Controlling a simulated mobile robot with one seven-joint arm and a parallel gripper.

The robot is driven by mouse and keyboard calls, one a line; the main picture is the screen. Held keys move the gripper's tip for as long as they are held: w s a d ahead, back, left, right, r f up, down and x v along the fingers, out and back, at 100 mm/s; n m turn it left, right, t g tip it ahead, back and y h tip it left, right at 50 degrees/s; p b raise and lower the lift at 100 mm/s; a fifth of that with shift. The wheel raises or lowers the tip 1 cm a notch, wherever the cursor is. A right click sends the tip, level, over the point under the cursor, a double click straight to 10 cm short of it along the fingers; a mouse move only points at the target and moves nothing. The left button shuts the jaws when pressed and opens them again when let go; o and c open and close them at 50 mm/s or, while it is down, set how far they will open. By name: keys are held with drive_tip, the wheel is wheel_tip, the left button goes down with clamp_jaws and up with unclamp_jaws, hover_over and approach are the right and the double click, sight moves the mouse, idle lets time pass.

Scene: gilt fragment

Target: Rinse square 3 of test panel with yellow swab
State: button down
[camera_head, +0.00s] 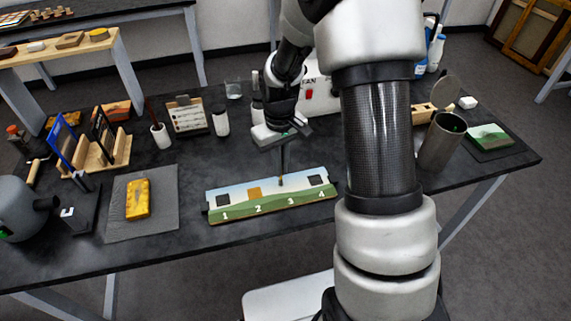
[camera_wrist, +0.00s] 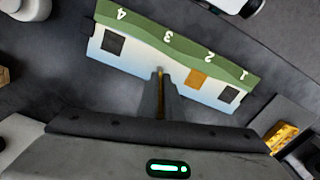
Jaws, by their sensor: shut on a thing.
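The test panel (camera_head: 240,207) lies at the front middle of the dark bench, with a painted sky and green hills numbered 1 to 4. Dark squares show above 1 and 4, and an ochre square above 2. No dark or ochre square shows above 3. It appears upside down in the wrist view (camera_wrist: 140,38). My gripper (camera_head: 284,160) is over the panel, its fingers pointing down, shut on a thin swab. The swab's yellow tip (camera_wrist: 159,71) is at the pale area above 3; whether it touches is unclear. The fingers (camera_wrist: 160,97) hide most of the swab.
A yellow block (camera_head: 138,199) lies on a grey mat left of the panel. Behind are a white cup with brushes (camera_head: 161,136), a white bottle (camera_head: 221,122) and a glass beaker (camera_head: 233,90). A metal cylinder (camera_head: 441,142) stands at right. My arm hides part of the bench.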

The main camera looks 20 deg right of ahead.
drive_tip(key=shift+d, duration=1.3)
drive_tip(key=shift+a, duration=1.3)
drive_tip(key=shift+d, duration=0.1)
drive_tip(key=shift+r+p, duration=1.35)
drive_tip(key=shift+r, duration=0.65)
